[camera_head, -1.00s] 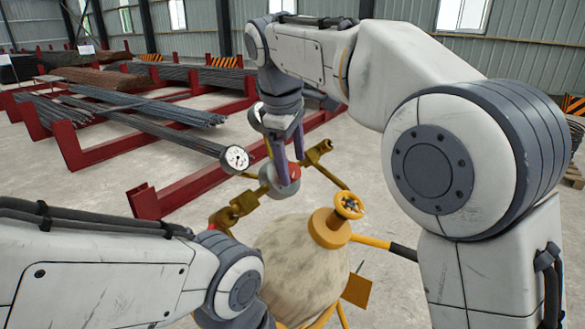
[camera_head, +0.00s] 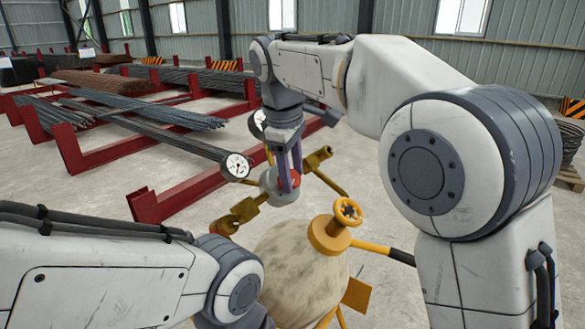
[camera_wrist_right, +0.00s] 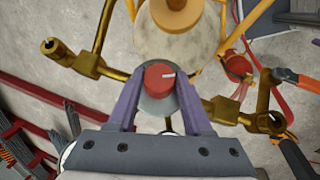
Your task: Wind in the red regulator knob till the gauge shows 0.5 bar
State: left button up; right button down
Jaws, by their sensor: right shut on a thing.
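The red regulator knob (camera_wrist_right: 159,76) sits on a grey round regulator body (camera_head: 272,188) on brass pipework above a tank. A white mark on the knob's face points right in the wrist view. My right gripper (camera_head: 290,178) comes down from above, its purple fingers on either side of the knob, shut on it. In the head view the fingers hide most of the knob. A round white gauge (camera_head: 236,166) faces me left of the regulator; its needle is too small to read. My left arm enters at lower left, its gripper out of view.
The beige tank (camera_head: 295,268) with a yellow handwheel (camera_head: 347,211) stands close below and right of the gripper. Brass valves (camera_head: 318,157) flank the regulator. Red racks (camera_head: 165,200) with steel bars stand behind to the left. The wrist view shows hoses on the right.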

jog(key=m+g+y+p, duration=0.1)
jog(key=p, duration=0.3)
jog(key=m+g+y+p, duration=0.1)
jog(key=m+g+p, duration=0.1)
jog(key=p, duration=0.3)
jog(key=w+m+g+y+p, duration=0.1)
jog(key=m+g+p, duration=0.1)
jog(key=p, duration=0.3)
jog(key=shift+d+r+y, duration=0.3)
jog(key=shift+r, duration=0.05)
jog(key=shift+d+f+m+g+y+p, duration=0.15)
jog(key=shift+m+g+y+p, duration=0.3)
jog(key=shift+m+p, duration=0.3)
jog(key=shift+a+f+m+g+y+p, duration=0.15)
jog(key=shift+m+g+y+p, duration=0.1)
jog(key=shift+m+y+p, duration=0.45)
jog(key=shift+d, duration=0.1)
jog(key=shift+c, duration=1.6)
grip_release()
jog(key=shift+f, duration=0.1)
